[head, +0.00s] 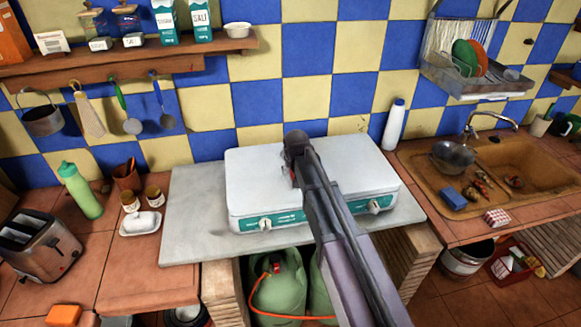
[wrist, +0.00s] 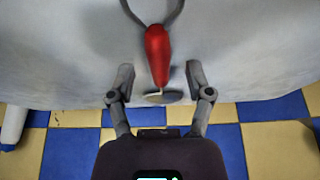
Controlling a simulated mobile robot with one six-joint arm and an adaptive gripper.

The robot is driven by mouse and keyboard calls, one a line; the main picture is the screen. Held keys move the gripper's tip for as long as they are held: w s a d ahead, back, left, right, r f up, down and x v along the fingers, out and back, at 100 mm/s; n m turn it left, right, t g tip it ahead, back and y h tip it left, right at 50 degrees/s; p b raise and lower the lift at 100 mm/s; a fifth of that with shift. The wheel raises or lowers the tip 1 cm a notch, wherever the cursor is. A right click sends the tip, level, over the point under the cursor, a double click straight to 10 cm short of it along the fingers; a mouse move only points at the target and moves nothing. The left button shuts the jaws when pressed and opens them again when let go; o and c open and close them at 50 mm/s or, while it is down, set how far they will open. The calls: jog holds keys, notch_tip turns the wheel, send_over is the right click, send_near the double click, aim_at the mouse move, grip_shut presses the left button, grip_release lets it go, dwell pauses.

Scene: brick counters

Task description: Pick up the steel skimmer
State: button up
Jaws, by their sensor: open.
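In the wrist view a utensil with a red handle (wrist: 158,55) is over the white hob top. A grey loop shows at its upper end and a grey disc at its lower end. It may be the steel skimmer, but I cannot tell for sure. My gripper (wrist: 159,72) is open, with one finger on each side of the lower handle and visible gaps between. In the head view my gripper (head: 297,148) is over the hob, and my arm hides most of what lies under it. A speck of red shows beside it.
The white hob (head: 255,165) stands on a grey slab (head: 190,215). A white bottle (head: 394,125) stands to its right, near the sink (head: 530,160). Utensils with green (head: 118,93) and blue (head: 157,92) handles hang under the shelf (head: 110,68). A toaster (head: 40,248) is at left.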

jog(key=shift+f, duration=0.2)
dwell(0.3)
grip_shut()
